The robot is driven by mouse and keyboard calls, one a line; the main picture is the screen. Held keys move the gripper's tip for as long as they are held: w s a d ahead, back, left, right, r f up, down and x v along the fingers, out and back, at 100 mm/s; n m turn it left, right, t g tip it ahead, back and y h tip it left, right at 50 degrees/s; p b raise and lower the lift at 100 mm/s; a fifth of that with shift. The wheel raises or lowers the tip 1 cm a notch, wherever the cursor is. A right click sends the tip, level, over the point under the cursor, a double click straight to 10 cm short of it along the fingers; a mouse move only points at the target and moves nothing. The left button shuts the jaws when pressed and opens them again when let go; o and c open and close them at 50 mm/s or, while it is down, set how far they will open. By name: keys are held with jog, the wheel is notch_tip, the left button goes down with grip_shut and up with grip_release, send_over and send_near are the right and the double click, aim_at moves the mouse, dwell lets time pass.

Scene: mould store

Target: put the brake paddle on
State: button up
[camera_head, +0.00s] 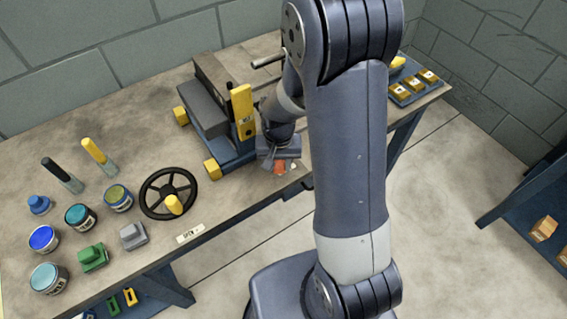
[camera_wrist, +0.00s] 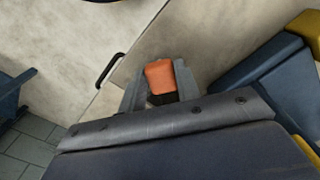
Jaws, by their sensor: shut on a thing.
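My gripper (camera_head: 279,162) is low over the table's front edge, just right of a blue trolley (camera_head: 236,160). An orange piece (camera_head: 280,168), apparently the brake paddle, shows at its fingertips. In the wrist view the orange piece (camera_wrist: 160,74) sits between the two grey fingers of my gripper (camera_wrist: 160,90), which is shut on it. A dark part lies under its near end. The trolley carries a grey block (camera_head: 205,105) and an upright yellow plate (camera_head: 243,112). Part of its blue frame (camera_wrist: 255,75) shows at right in the wrist view. Whether the paddle joins the trolley cannot be told.
A black handwheel (camera_head: 152,211) with a yellow knob stands left of the trolley. Several tins, including a blue-topped one (camera_head: 44,238), and a green block (camera_head: 93,257) stand farther left. A blue tray (camera_head: 404,99) of yellow pieces is at the table's right end.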

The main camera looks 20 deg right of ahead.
aim_at(276, 167)
jog(key=shift+w+a+m, duration=0.15)
jog(key=shift+a+m, duration=0.25)
jog(key=shift+m, duration=0.4)
jog(key=o, duration=1)
jog(key=shift+r, duration=0.1)
notch_tip(276, 167, up, 11)
jog(key=shift+f+p, duration=0.2)
jog(key=shift+p, duration=0.15)
